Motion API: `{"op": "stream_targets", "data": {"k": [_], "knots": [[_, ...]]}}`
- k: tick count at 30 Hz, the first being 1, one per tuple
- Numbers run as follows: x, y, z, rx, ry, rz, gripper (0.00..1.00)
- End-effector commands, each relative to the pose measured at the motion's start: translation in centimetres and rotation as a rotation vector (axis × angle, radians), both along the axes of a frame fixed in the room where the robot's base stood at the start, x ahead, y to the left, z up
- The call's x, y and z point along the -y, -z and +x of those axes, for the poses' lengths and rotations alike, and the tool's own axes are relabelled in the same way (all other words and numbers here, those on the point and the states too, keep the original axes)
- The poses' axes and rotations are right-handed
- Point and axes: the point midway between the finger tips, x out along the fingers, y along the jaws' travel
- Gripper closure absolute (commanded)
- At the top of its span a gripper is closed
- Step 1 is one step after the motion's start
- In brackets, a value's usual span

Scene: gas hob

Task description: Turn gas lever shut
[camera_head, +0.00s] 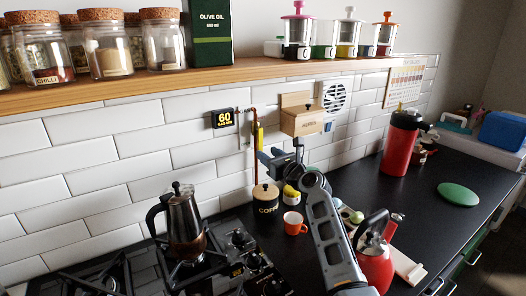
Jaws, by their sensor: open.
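The gas lever (259,137) is a small yellow handle on the copper pipe (254,172) that runs down the white tiled wall. The lever stands upright, roughly in line with the pipe. My gripper (264,159) is just below and to the right of the lever, with its end pointing left towards the pipe. It is open with nothing visible in it. The view is too small to tell whether the fingers touch the lever or the pipe. My arm reaches up from the bottom right and hides part of the worktop.
A black sign marked 60 (223,119) is left of the pipe. A wooden box (303,121) hangs right of it. Below stand a coffee canister (265,196) and orange mug (294,223). A moka pot (185,226) stands on the hob; a red kettle (374,268) is beside my arm.

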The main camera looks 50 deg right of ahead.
Motion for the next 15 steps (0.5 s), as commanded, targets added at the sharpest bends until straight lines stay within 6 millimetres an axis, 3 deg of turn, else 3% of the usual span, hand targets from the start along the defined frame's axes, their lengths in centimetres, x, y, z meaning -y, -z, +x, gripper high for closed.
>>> {"op": "stream_targets", "data": {"k": [7, 15], "knots": [[1.2, 0.0, 3.0, 0.001, 0.001, -0.001, 0.55], [1.4, 0.0, 3.8, -0.001, 0.0, -0.003, 0.55]]}}
